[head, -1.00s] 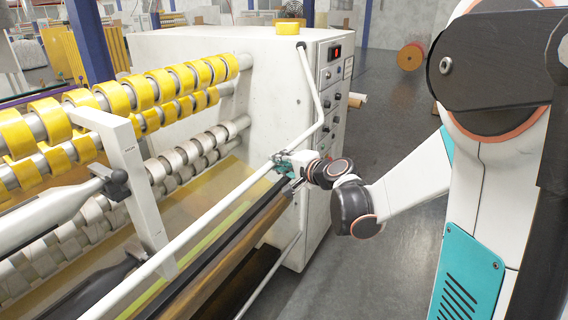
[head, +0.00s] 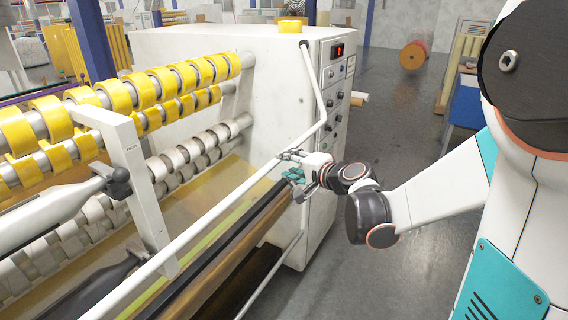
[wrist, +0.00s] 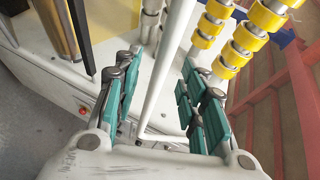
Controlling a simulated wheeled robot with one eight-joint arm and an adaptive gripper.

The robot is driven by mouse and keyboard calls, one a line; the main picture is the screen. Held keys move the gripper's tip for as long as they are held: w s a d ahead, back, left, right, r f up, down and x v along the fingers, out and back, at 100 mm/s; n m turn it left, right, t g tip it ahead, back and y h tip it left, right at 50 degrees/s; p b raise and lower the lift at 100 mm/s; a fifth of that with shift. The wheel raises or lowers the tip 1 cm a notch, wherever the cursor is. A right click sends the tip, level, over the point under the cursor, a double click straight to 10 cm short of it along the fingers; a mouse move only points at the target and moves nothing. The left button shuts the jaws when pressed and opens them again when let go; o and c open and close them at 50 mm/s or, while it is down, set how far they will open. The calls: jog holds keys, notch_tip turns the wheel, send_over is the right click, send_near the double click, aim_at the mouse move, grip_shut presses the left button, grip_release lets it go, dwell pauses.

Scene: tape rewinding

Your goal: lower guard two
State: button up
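The guard is a white bent tube (head: 222,196) running along the front of the tape machine and bending up to its end cabinet. A second thin white tube (head: 268,283) shows lower down; no label tells which is guard two. My gripper (head: 292,167) is at the upper tube near the cabinet, with the wrist to its right. In the wrist view, the teal-padded fingers of my gripper (wrist: 160,88) are spread apart. The white tube (wrist: 167,70) passes between them, with gaps visible on both sides. Exact depth between fingers and tube is hard to tell.
The white machine cabinet (head: 215,90) has a panel of knobs (head: 334,98) close behind my gripper. Yellow tape rolls (head: 145,90) sit on shafts at left. A dark rail (head: 235,240) runs below the tube. The grey floor (head: 415,125) at right is open.

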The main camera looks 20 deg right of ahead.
jog(key=v, duration=0.3)
jog(key=shift+s, duration=0.25)
